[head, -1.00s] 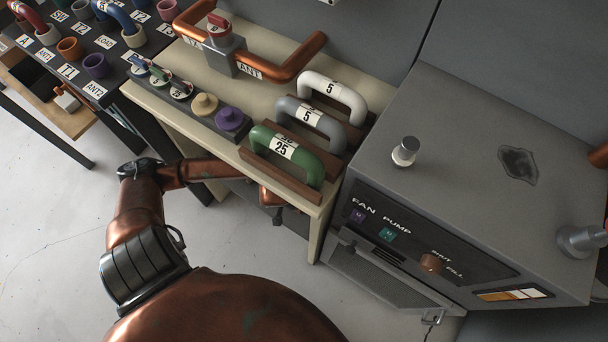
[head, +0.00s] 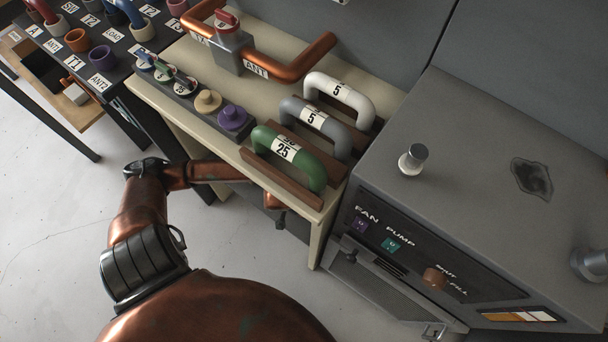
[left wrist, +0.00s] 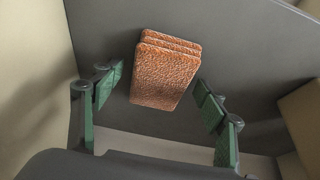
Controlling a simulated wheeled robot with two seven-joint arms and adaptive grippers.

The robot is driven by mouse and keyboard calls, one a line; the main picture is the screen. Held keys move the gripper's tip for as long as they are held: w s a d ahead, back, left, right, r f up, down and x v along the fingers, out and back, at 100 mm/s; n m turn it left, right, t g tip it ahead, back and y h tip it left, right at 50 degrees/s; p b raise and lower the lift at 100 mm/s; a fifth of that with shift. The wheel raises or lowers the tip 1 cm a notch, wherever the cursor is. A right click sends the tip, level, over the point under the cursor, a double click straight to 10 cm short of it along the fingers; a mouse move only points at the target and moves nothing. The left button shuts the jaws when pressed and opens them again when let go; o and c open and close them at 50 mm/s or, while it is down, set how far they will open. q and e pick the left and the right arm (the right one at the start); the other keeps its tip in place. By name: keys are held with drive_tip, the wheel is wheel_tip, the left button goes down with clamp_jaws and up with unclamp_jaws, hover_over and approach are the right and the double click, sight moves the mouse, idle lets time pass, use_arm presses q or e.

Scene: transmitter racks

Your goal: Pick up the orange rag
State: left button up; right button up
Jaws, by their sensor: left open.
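The orange rag (left wrist: 165,75) shows in the left wrist view as a folded, textured stack. It rests against a dark grey surface (left wrist: 240,50). My left gripper (left wrist: 158,95) is open, with its green finger pads on either side of the rag. The pads look apart from the rag; how far the rag lies beyond the fingertips is hard to tell. In the head view my left arm reaches beneath the cream bench (head: 172,125), and the bench hides the gripper and the rag. My right gripper is in neither view.
Green (head: 290,157), grey (head: 315,122) and white (head: 340,95) numbered handles stand on the bench above my arm. A grey cabinet (head: 470,190) with FAN and PUMP controls is close on the right. Pale walls flank the rag's space in the wrist view. Open floor (head: 50,230) lies left.

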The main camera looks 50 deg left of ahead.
use_arm(q)
drive_tip(key=shift+c, duration=0.2)
drive_tip(key=c, duration=1.1)
drive_tip(key=shift+c, duration=0.2)
